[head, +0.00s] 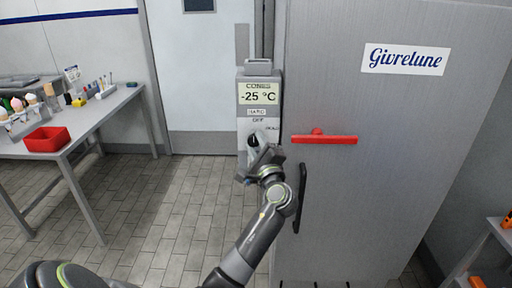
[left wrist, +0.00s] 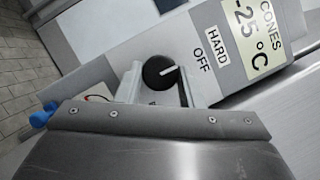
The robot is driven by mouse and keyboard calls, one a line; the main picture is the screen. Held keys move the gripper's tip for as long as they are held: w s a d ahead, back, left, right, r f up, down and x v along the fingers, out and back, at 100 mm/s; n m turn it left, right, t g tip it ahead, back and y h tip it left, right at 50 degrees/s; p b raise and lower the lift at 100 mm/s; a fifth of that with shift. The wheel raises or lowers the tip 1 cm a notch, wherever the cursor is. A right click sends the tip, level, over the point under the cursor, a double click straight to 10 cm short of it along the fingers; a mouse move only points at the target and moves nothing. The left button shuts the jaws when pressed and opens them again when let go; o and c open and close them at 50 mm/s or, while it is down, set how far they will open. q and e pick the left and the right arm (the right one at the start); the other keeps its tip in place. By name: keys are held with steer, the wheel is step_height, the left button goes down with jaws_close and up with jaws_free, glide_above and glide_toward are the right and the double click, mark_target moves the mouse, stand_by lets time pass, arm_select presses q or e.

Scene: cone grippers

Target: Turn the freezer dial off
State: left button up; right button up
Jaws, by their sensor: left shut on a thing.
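The freezer dial is a round black knob (left wrist: 158,72) with a white pointer line, on the grey control box (head: 243,88) beside the freezer door. In the left wrist view the pointer line is directed toward the OFF label (left wrist: 202,60). The display (head: 258,93) reads CONES -25 °C, with a HARD label (head: 257,112) below it. My left gripper (head: 256,141) is at the dial, its two pale fingers on either side of the knob and shut on it. In the head view the gripper hides most of the dial. My right gripper is not in view.
The freezer door (head: 400,150) with a red handle bar (head: 325,139) and a dark vertical handle (head: 301,195) is just right of my left arm. A table (head: 105,108) with a red tray (head: 46,139) and cones stands at the left. The tiled floor between is clear.

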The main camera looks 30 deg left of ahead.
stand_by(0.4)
arm_select(q)
steer(key=o, duration=1)
steer(key=shift+c, duration=0.2)
steer(key=shift+f, duration=0.1)
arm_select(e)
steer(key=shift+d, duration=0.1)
